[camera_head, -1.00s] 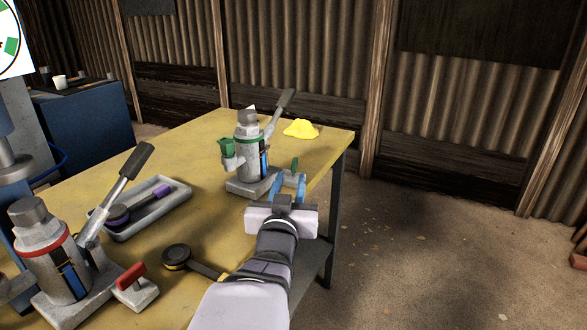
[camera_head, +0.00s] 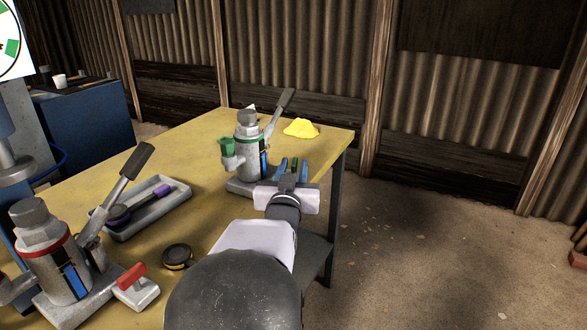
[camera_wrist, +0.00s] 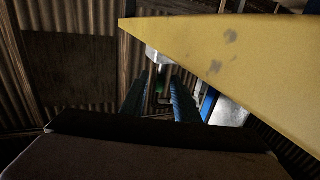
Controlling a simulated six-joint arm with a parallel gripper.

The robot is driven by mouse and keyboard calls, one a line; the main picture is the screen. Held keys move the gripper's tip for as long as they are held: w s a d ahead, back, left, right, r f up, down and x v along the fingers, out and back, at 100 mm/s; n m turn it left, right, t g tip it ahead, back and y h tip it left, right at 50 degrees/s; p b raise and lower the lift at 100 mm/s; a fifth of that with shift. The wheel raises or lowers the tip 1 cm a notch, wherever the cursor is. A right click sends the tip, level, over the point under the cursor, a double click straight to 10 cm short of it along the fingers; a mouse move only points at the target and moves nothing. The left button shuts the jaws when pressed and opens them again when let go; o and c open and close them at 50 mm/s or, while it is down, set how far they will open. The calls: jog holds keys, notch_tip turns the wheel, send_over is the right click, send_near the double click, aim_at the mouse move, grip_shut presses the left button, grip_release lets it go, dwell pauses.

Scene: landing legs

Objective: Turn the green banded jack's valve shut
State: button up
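The green banded jack (camera_head: 249,158) stands upright near the right edge of the yellow table, its grey lever tilted up to the right. Its green valve handle (camera_head: 294,163) is at the right side of its base. My gripper (camera_head: 293,167) is at the valve, with one blue finger on each side of the handle in the head view. In the wrist view the two fingers (camera_wrist: 160,95) are apart, with a small dark green piece between them. I cannot tell whether either finger touches the handle. My gripper hides part of the jack's base and valve block.
A red banded jack (camera_head: 58,265) with a red valve handle (camera_head: 132,275) stands at the front left. A grey tray (camera_head: 170,215) holds a purple-handled tool. A round black item (camera_head: 177,257) and a yellow lump (camera_head: 300,128) lie on the table (camera_head: 195,155).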

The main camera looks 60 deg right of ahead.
grip_shut()
jog(key=shift+w+r+m+g+h, duration=0.15)
jog(key=shift+m+g+h, duration=0.15)
jog(key=shift+g, duration=0.1)
jog(key=shift+m+g, duration=0.4)
jog(key=shift+g, duration=0.2)
grip_release()
jog(key=shift+a, duration=0.1)
jog(key=shift+a, duration=0.1)
